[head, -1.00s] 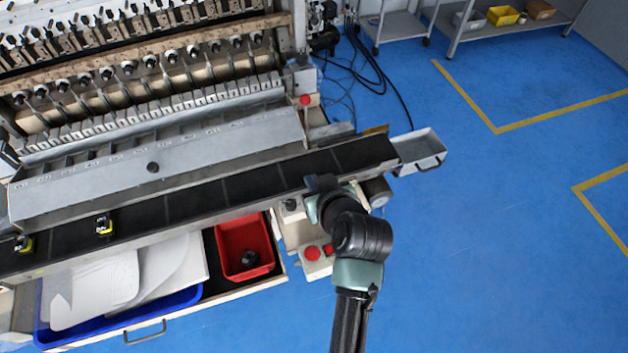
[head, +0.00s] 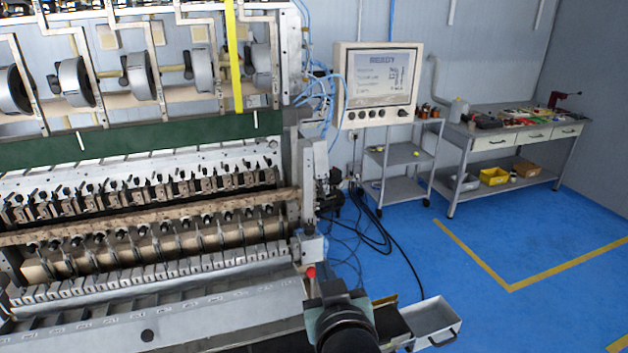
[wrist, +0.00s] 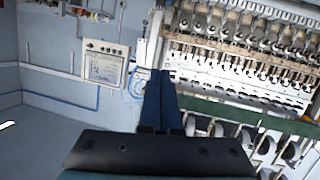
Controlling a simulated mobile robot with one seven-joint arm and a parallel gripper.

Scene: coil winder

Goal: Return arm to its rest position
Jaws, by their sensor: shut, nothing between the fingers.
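My arm (head: 342,322) shows at the bottom of the head view, raised in front of the coil winder's right end. Its gripper cannot be made out there. In the wrist view my gripper (wrist: 161,76) points at the machine, with its two dark fingers together and nothing between them. The coil winder (head: 150,225) fills the left of the head view. It also shows in the wrist view (wrist: 240,60), at the upper right.
A display panel (head: 377,85) reading READY is mounted at the winder's right; it also shows in the wrist view (wrist: 104,66). A metal tray (head: 432,320) sits beside my arm. A shelf cart (head: 400,155) and workbench (head: 520,132) stand behind. Blue floor at right is clear.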

